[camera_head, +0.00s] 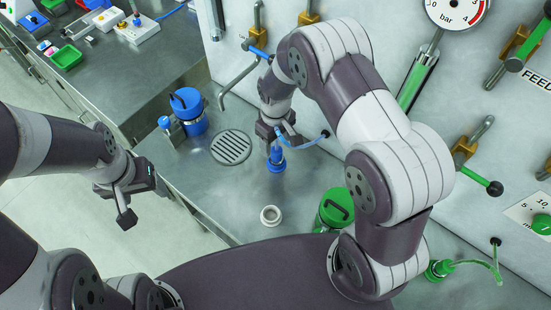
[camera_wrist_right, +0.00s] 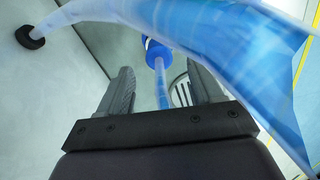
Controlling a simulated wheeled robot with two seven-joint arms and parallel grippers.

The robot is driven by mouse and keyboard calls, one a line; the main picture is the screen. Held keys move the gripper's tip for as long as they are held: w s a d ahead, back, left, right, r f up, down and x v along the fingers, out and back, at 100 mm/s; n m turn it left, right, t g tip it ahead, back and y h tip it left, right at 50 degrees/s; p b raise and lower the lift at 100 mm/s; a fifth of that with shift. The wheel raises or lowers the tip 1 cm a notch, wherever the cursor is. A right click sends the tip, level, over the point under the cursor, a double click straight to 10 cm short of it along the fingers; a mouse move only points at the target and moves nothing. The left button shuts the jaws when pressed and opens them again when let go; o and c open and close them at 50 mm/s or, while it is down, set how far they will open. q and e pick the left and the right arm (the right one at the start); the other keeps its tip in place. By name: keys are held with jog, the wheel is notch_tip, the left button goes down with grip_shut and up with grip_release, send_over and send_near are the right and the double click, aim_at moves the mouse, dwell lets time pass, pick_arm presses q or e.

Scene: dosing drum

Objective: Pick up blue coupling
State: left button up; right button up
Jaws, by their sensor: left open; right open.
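The blue coupling (camera_head: 276,160) is below my right gripper (camera_head: 270,131) in the head view, with a blue hose (camera_head: 304,144) running to the wall. My right gripper is open and points down at the coupling's upper end. In the right wrist view, the coupling (camera_wrist_right: 157,55) shows with its narrow stem in the gap between the open fingers (camera_wrist_right: 160,90). The hose (camera_wrist_right: 225,50) crosses close to the camera and hides part of this view. I cannot tell whether the fingers touch the stem. My left gripper (camera_head: 127,200) is open and empty, off the bench's left edge.
A blue container (camera_head: 193,116) and a round drain grate (camera_head: 231,148) are left of the coupling. A metal spout (camera_head: 238,80) hangs behind the grate. A white ring (camera_head: 270,215) and a green container (camera_head: 334,210) stand nearer me. My right arm hides some wall.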

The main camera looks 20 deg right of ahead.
aim_at(277, 149)
jog(key=shift+w+f+b, duration=0.25)
jog(key=shift+f+b, duration=0.1)
jog(key=shift+f, duration=0.55)
jog(key=f+b, duration=0.1)
jog(key=s+f+b, duration=0.1)
jog(key=f+b, duration=0.1)
jog(key=shift+d+f, duration=0.1)
jog(key=shift+d, duration=0.1)
jog(key=shift+s+f+b, duration=0.15)
jog(key=shift+b, duration=0.15)
jog(key=shift+w+a, duration=0.15)
jog(key=shift+w, duration=0.2)
jog(key=c, duration=1.2)
pick_arm(q)
jog(key=f, duration=0.4)
jog(key=shift+s+d+f, duration=0.1)
jog(key=shift+s+d, duration=0.1)
pick_arm(e)
jog(key=shift+o, duration=0.2)
jog(key=shift+s, duration=0.2)
pick_arm(q)
jog(key=shift+w+p, duration=0.1)
jog(key=shift+p, duration=0.25)
pick_arm(e)
jog(key=shift+r, duration=0.25)
